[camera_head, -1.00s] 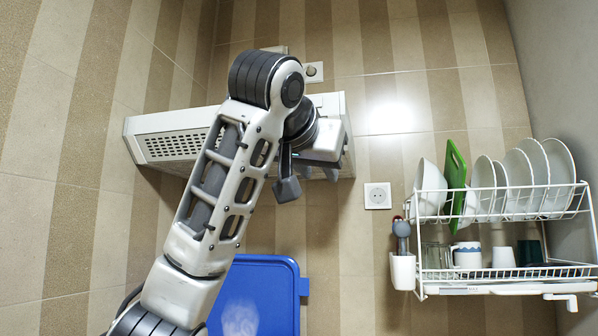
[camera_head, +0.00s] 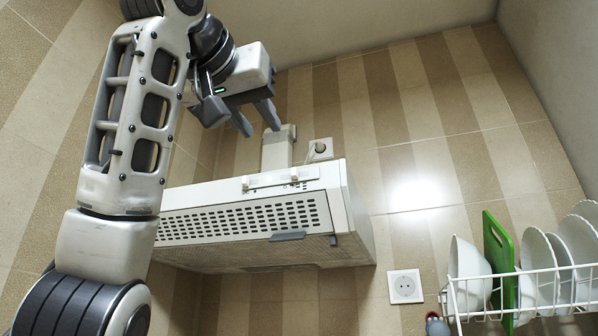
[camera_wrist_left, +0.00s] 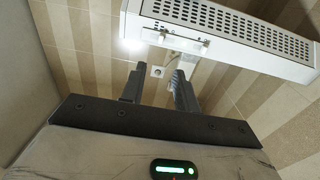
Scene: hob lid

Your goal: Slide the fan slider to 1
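The white range hood (camera_head: 350,215) is on the tiled wall, with a dark perforated grille on its face. A pale control strip (camera_head: 270,180) on its upper edge carries small knobs at its two ends; it also shows in the left wrist view (camera_wrist_left: 178,42). The fan slider's marks and setting are too small to read, and I cannot tell which knob is the fan slider. My left gripper (camera_head: 258,123) is above the strip, apart from it. Its fingers are spread and empty, as the left wrist view (camera_wrist_left: 158,88) also shows. My right gripper is out of view.
A duct (camera_head: 279,150) rises behind the hood, beside a wall socket with a plug (camera_head: 320,150). Another socket (camera_head: 405,287) is at lower right. A dish rack (camera_head: 530,295) with plates and a green board (camera_head: 499,265) stands at far right.

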